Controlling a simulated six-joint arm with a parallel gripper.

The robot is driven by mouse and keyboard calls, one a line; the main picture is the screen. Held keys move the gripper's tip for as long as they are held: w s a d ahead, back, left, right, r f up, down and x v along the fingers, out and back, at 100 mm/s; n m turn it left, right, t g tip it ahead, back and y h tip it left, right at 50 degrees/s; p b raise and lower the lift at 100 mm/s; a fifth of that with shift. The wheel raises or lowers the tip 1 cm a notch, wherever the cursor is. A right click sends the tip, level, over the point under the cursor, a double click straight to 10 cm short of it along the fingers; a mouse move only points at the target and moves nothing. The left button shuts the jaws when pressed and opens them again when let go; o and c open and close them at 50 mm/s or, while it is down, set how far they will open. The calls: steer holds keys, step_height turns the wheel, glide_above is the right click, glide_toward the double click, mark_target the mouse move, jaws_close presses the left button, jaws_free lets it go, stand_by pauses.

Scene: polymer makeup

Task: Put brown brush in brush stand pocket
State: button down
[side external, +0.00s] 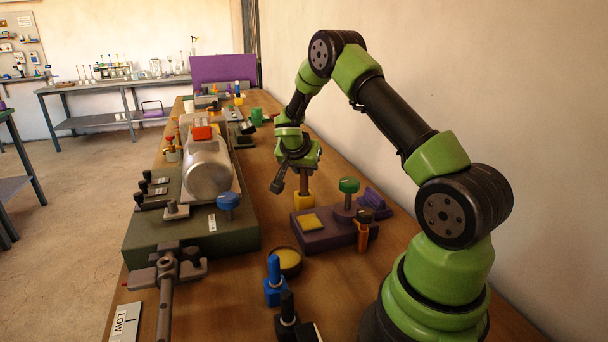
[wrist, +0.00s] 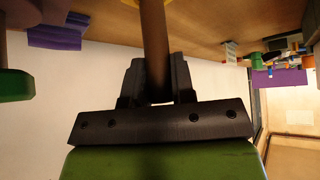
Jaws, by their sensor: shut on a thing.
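My gripper (side external: 298,160) is shut on a brown brush handle (side external: 304,182), which stands roughly upright. In the wrist view the brown handle (wrist: 153,45) runs between the two dark fingers (wrist: 153,82). A yellow block-like part (side external: 305,201) shows at the handle's lower end in the side view. It appears at the back left edge of a purple stand (side external: 318,239); I cannot tell whether it touches the stand or the table. The stand has a yellow square patch (side external: 310,222) on top. Which part is the pocket is unclear.
A green-topped piece (side external: 349,187) and an orange-brown piece (side external: 363,231) stand at the purple stand's right. A round yellow dish (side external: 287,261), a blue brush-like piece (side external: 274,280) and a black one (side external: 288,318) are in front. A machine with a metal drum (side external: 208,168) fills the left.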

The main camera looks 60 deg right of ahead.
steer(key=shift+f, duration=0.9)
steer(key=shift+f, duration=0.15)
steer(key=c, duration=1)
jaws_free()
steer(key=shift+o, duration=0.2)
